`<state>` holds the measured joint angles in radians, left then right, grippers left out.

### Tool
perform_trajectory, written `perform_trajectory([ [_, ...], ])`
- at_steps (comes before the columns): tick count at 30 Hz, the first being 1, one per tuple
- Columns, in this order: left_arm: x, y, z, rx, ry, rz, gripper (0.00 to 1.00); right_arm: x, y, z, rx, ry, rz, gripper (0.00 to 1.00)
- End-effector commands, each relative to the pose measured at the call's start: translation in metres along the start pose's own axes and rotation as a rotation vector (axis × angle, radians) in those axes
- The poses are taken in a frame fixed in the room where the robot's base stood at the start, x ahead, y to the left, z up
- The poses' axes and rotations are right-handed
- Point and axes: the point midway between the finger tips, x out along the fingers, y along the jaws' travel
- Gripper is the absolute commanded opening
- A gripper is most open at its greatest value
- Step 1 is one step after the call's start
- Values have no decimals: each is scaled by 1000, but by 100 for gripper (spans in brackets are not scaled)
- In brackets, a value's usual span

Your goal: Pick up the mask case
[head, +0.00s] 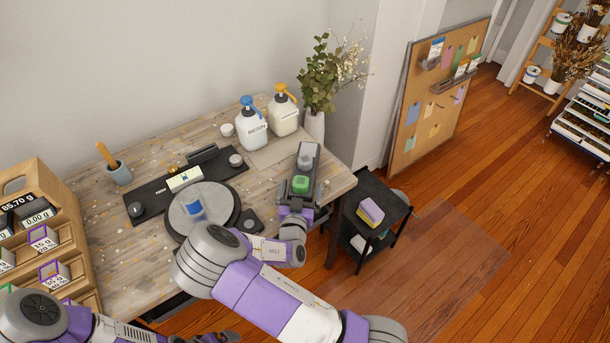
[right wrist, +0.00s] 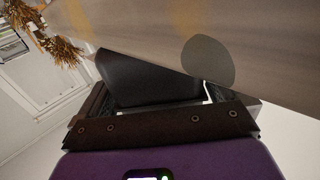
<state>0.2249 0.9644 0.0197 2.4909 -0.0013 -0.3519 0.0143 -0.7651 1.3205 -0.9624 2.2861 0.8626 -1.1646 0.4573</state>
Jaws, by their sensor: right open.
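I cannot tell for sure which thing is the mask case. A dark grey, smooth-sided object (right wrist: 150,78) shows beyond the jaw mount in the right wrist view, partly hidden; I cannot tell if it is the case. In the head view my right gripper (head: 298,203) is at the right end of the workbench (head: 100,235), by a long grey holder (head: 314,165) with a green-topped piece (head: 300,185) and a grey-topped piece (head: 305,162). The right gripper is open, its fingertips hard to make out.
A black side table (head: 370,190) with a yellow and purple block (head: 370,212) stands right of the bench. Two pump bottles (head: 251,130) (head: 284,115) and a plant vase (head: 314,126) stand at the back. A round turntable (head: 225,200) bears a blue cup (head: 193,207). Floor at right is clear.

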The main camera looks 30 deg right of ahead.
Motion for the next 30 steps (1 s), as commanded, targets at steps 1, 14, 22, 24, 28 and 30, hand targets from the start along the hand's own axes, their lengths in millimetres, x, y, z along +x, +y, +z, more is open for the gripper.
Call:
perform_trajectory([
  [1,1,0,0,0,0,0,100,5,0,0,0,0,1,100],
  [14,1,0,0,0,0,0,100,8,0,0,-1,-2,0,77],
  [22,1,0,0,0,0,0,100,8,0,-1,0,1,0,43],
  [24,1,0,0,0,0,0,100,8,0,-1,0,1,0,43],
  [28,0,0,0,0,0,0,100,8,0,-4,0,1,0,43],
  [30,-3,1,0,0,0,0,100,8,0,-11,2,2,0,43],
])
